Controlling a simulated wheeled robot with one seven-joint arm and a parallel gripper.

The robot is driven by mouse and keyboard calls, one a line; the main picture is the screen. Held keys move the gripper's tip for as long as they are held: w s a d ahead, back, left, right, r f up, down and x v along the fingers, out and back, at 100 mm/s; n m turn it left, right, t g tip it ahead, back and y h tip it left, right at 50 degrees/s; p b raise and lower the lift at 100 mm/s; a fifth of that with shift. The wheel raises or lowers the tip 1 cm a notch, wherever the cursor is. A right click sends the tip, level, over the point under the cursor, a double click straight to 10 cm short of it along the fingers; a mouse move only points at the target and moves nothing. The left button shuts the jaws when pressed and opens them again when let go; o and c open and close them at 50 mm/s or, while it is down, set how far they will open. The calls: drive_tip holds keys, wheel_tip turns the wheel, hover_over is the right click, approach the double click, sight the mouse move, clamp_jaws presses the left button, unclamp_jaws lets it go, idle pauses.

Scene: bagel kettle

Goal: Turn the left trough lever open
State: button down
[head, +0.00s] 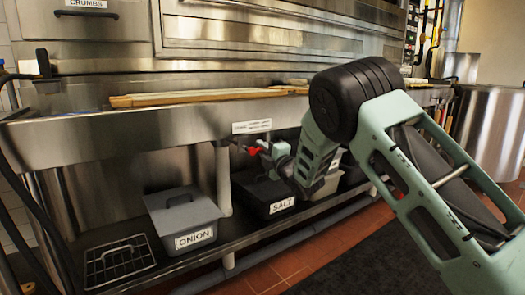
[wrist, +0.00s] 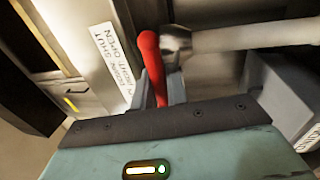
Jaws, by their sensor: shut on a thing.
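The trough lever has a red handle (wrist: 151,62), which sits between the fingers of my gripper (wrist: 161,88) in the wrist view. It joins a metal valve and a pale pipe that runs to the right. In the head view a bit of the red lever (head: 254,151) shows just left of my gripper (head: 262,148), under the counter edge. My gripper is shut on the red handle. The fingertips are small and partly hidden in the head view. A white label (wrist: 112,62) with printed lines, including SHUT and OPEN, is beside the lever.
A grey ONION bin (head: 180,215) and a dark SALT bin (head: 262,196) stand on the lower shelf, with a wire rack (head: 118,262) at left. The steel counter (head: 100,136) overhangs them and bears a wooden board (head: 190,97). A white vertical pipe (head: 222,180) stands left of my gripper.

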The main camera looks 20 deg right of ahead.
drive_tip(key=c, duration=1.5)
unclamp_jaws()
drive_tip(key=shift+o, duration=0.2)
drive_tip(key=shift+s, duration=0.15)
drive_tip(key=p+v, duration=0.2)
drive_tip(key=v, duration=1.5)
drive_tip(key=shift+p, duration=0.4)
drive_tip(key=shift+f, duration=0.1)
